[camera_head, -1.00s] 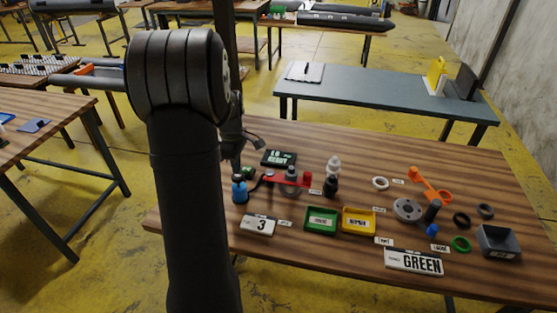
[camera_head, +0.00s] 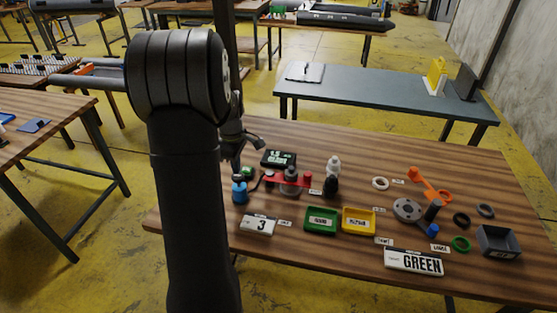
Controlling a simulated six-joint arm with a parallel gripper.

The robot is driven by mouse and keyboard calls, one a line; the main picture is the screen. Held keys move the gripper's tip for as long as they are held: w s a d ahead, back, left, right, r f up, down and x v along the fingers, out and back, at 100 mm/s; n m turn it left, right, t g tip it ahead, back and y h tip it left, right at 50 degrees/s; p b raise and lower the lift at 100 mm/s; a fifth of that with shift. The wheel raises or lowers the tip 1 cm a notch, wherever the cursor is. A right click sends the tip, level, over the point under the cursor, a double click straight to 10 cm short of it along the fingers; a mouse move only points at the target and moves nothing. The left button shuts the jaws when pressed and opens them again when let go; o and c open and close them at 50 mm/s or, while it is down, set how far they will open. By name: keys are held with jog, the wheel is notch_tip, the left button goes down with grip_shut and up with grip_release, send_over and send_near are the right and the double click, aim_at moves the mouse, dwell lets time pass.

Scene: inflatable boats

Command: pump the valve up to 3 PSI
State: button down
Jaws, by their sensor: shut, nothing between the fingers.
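My gripper (camera_head: 237,170) is shut and empty, pointing down right over a small blue pump (camera_head: 240,193) on the wooden table. I cannot tell whether the fingertips touch its top. A dark hose runs from the pump toward a grey round valve (camera_head: 290,185) with a red bar across it. A black gauge display (camera_head: 279,158) stands behind; its small reading looks like 1.5. A white card with the number 3 (camera_head: 258,225) lies in front of the pump.
A green tray (camera_head: 321,228) and a yellow tray (camera_head: 359,229) sit front centre. A black-and-white bottle (camera_head: 331,178) stands right of the valve. Rings, an orange tool (camera_head: 427,184), a grey box (camera_head: 497,242) and a GREEN card (camera_head: 414,261) lie at right. My arm hides the table's left part.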

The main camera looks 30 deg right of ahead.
aim_at(238, 176)
jog(key=shift+f, duration=1.85)
jog(key=shift+r, duration=2.05)
dwell(0.4)
jog(key=c, duration=2.1)
grip_release()
